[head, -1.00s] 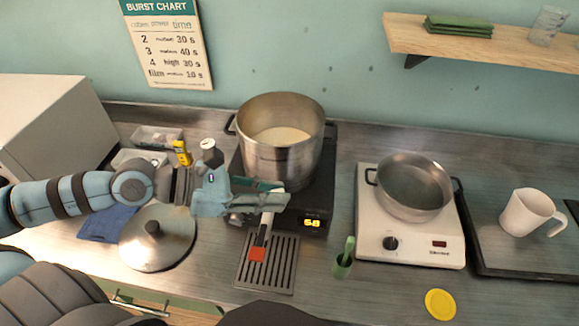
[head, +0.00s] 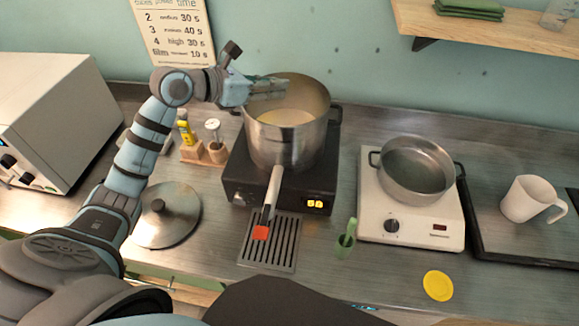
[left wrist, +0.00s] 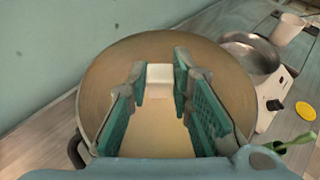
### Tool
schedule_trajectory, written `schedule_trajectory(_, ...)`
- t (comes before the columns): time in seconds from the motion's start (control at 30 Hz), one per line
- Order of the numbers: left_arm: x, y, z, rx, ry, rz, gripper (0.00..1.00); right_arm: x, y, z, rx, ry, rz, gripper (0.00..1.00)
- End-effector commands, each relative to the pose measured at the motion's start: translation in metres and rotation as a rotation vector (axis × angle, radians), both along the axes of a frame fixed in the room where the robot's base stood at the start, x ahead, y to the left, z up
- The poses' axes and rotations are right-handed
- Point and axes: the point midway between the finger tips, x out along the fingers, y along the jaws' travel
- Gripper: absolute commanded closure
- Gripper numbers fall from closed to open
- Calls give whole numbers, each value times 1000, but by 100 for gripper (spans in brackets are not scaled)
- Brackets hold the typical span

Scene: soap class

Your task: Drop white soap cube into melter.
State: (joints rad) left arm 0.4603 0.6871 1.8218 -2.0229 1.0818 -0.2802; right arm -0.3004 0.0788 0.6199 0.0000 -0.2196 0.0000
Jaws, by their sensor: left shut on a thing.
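The white soap cube (left wrist: 159,74) shows in the left wrist view between the fingertips of my left gripper. My left gripper (head: 278,88) is shut on it, above the opening of the large steel pot (head: 265,150). In the head view the cube cannot be made out. The pot stands on a black heater (head: 250,195) with a lit display and holds a pale cream mass (head: 286,117). The pot's rim (left wrist: 88,92) surrounds the fingers in the left wrist view. My right gripper is not in view.
A smaller pot (head: 412,170) stands on a white hot plate (head: 376,225) to the right. A lid (head: 165,218), a slotted rack (head: 290,240), a green cup (head: 345,245), a yellow disc (head: 438,286) and a white mug (head: 525,198) stand around. A wall shelf (head: 500,30) hangs upper right.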

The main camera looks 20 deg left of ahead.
Motion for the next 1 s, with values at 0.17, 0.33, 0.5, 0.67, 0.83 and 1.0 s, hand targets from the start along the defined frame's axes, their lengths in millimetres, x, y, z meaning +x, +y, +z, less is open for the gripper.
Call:
schedule_trajectory(0.17,0,0,-15,0,-2,0,93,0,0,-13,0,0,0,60)
schedule_trajectory(0.33,0,0,-12,0,-2,0,93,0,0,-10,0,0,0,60)
schedule_trajectory(0.5,0,0,-12,0,-2,0,56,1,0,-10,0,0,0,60)
schedule_trajectory(0.67,0,0,-12,0,-2,0,56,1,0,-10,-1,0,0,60)
schedule_trajectory(0.83,-4,4,-11,2,-2,2,56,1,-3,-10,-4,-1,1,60)
schedule_trajectory(1.0,-30,19,0,11,0,2,56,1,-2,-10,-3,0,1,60)
